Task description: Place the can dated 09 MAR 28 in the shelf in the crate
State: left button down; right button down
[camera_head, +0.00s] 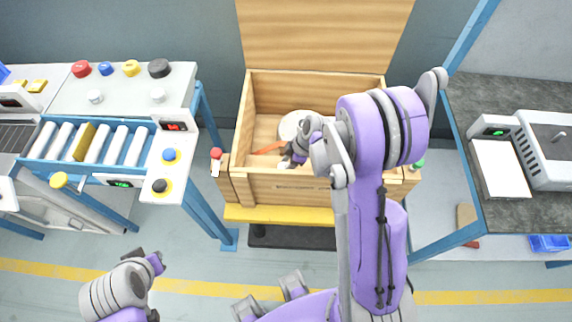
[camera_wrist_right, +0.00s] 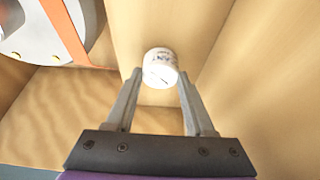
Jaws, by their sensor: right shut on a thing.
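The open wooden crate (camera_head: 290,187) stands in the middle of the head view with its lid raised. My right arm reaches over its front, and my right gripper (camera_head: 290,160) is inside it. In the right wrist view the gripper (camera_wrist_right: 155,88) is shut on a small white can (camera_wrist_right: 160,66) at its fingertips, close to pale wooden walls. The can carries dark print, but I cannot read a date. I cannot tell whether the can touches the wood. My left gripper (camera_head: 155,264) is at the lower left, away from the crate; its jaws are unclear.
A round white object (camera_head: 292,124) with an orange strap (camera_head: 268,148) lies in the crate, beside the can in the wrist view (camera_wrist_right: 30,30). A roller conveyor (camera_head: 95,143) and button panel (camera_head: 125,85) stand left. A dark bench (camera_head: 500,93) with a grey machine (camera_head: 550,150) stands right.

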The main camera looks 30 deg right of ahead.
jog(key=shift+f, duration=0.2)
jog(key=shift+c, duration=1.3)
grip_release()
jog(key=shift+r, duration=0.1)
jog(key=shift+r, duration=0.25)
jog(key=p+v, duration=0.1)
jog(key=v, duration=1)
jog(key=shift+s+d+r, duration=0.15)
jog(key=shift+s+r, duration=0.05)
jog(key=shift+r, duration=0.1)
